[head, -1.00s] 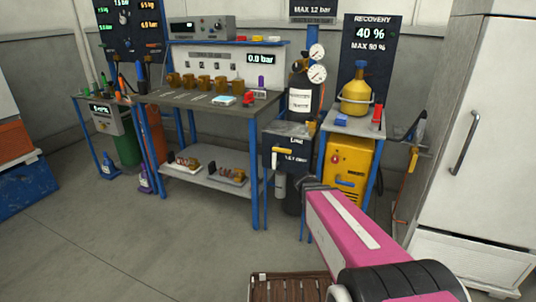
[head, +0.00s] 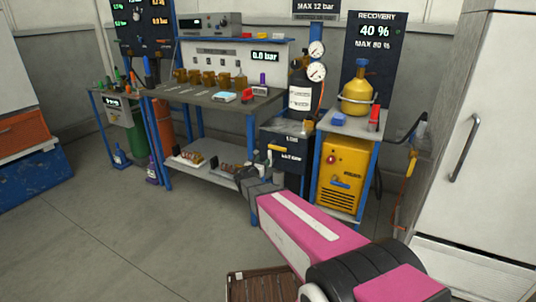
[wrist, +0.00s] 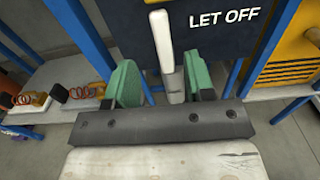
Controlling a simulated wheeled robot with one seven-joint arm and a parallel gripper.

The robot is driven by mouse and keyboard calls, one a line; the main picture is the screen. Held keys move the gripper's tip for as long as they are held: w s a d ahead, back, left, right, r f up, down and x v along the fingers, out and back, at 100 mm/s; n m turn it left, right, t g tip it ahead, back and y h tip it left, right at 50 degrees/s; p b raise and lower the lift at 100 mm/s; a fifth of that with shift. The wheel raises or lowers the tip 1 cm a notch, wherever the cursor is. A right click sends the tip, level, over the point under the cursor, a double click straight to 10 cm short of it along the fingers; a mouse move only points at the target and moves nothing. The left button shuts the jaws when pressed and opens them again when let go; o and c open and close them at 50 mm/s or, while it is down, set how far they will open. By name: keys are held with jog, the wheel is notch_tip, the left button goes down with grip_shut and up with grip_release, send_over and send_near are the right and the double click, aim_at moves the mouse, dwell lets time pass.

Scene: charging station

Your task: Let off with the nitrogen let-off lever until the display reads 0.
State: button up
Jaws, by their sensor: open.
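The let-off lever (wrist: 162,42) is a pale upright handle in front of a dark box (wrist: 205,18) marked LET OFF. In the wrist view it stands between the two green fingers of my open gripper (wrist: 163,72), apart from both; whether it is within their reach in depth I cannot tell. In the head view the dark box (head: 293,155) carries a small pale yellow handle (head: 277,147), and my gripper (head: 246,177) is below and left of it. A display on the bench back panel (head: 265,57) appears to read 0.0 bar.
A yellow recovery machine (head: 343,170) stands right of the box. The workbench (head: 205,100) with its lower shelf is at the left. A white cabinet (head: 475,130) stands at the right. The floor at left is clear.

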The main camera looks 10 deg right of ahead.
aim_at(269, 155)
jog(key=x, duration=1)
jog(key=shift+w+d, duration=0.1)
jog(key=shift+d, duration=0.05)
jog(key=shift+c, duration=0.3)
grip_shut()
